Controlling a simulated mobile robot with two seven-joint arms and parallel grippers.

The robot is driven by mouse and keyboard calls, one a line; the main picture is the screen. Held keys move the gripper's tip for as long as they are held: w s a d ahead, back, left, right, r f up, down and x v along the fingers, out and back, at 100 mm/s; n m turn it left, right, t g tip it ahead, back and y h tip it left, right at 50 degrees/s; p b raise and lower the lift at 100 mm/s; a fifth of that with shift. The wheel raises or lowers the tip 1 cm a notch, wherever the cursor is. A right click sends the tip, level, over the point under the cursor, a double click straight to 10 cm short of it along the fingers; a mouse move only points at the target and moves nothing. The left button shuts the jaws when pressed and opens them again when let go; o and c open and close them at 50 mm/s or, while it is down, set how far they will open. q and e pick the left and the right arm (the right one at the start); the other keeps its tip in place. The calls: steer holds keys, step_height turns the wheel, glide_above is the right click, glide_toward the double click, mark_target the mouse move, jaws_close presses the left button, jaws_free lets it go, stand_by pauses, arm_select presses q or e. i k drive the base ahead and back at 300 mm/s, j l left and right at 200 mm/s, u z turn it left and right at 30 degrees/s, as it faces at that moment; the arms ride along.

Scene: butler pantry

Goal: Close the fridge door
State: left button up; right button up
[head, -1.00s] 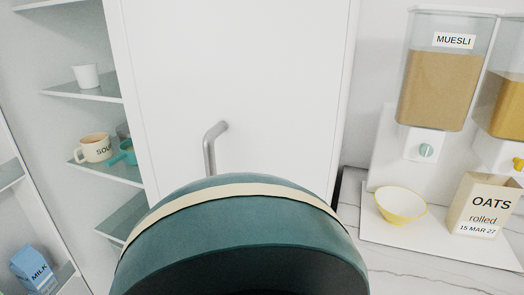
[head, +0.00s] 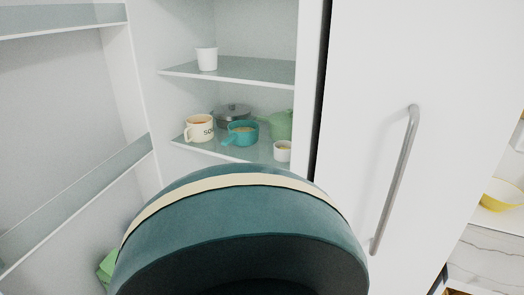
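The fridge stands open in front of me. Its open door (head: 75,90), seen from the inner side with shelf bins, spans the left of the head view. The fridge interior shows in the middle, with glass shelves (head: 245,70). To the right is a white door panel (head: 385,70) with a long grey vertical handle (head: 397,180); a dark gap runs along its left edge. Neither of my grippers is in view. A large teal rounded shape with a cream band, likely part of my own body, hides the bottom centre and lower shelves.
The shelves hold a white cup (head: 207,58), a soup mug (head: 199,128), a teal pan (head: 241,133), a grey lidded pot (head: 234,114), a green pot (head: 281,124) and a small white cup (head: 282,151). A yellow bowl (head: 503,194) stands on the marble counter (head: 490,262) at right.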

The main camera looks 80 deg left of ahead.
mark_target(80, 162)
steer(key=k, duration=2.1)
steer(key=k+u, duration=0.35)
steer(key=k+j+u, duration=0.2)
steer(key=k+u, duration=0.15)
steer(key=u, duration=1.1)
steer(key=j, duration=0.4)
steer(key=k+j, duration=0.15)
steer(key=j, duration=0.2)
